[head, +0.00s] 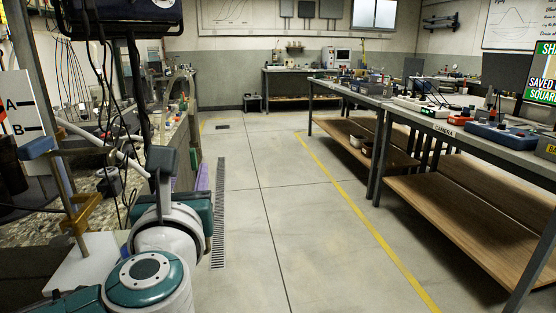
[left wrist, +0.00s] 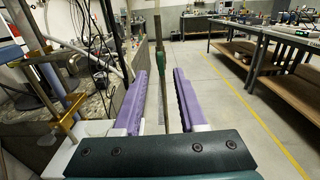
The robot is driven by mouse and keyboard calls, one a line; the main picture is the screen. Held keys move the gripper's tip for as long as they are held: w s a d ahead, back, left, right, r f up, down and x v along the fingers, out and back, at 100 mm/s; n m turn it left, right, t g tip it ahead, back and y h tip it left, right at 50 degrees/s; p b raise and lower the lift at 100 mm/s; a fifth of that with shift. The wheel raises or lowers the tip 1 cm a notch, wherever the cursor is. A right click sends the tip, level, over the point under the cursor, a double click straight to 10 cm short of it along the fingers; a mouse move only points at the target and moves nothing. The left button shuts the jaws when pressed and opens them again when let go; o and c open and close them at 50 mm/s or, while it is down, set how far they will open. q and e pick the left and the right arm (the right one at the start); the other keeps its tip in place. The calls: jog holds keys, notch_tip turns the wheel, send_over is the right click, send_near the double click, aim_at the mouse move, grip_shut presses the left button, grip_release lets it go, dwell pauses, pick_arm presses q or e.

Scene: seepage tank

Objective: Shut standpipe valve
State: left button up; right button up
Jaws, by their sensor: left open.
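My left gripper (head: 188,178) shows in the head view beyond my teal and white wrist. In the left wrist view its two purple fingers (left wrist: 160,76) are wide apart. A thin upright olive rod with a green section (left wrist: 160,60) stands in line with the gap between them. I cannot tell whether it is between the fingers or beyond them, and no contact shows. I cannot make out for certain which part is the standpipe valve. A slanting white pipe (head: 100,137) lies to the left of the gripper and also shows in the left wrist view (left wrist: 106,48).
A stand with a blue block (head: 39,147) and a brass clamp (head: 82,212) is at the left, near an A/B board (head: 17,112). Dark cables hang above. A long bench (head: 440,122) with equipment runs along the right. The floor (head: 285,205) between is clear.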

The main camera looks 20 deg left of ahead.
aim_at(193, 159)
pick_arm(q)
jog(key=x, duration=0.5)
jog(key=shift+w+a, duration=0.1)
jog(key=shift+w, duration=0.3)
grip_shut()
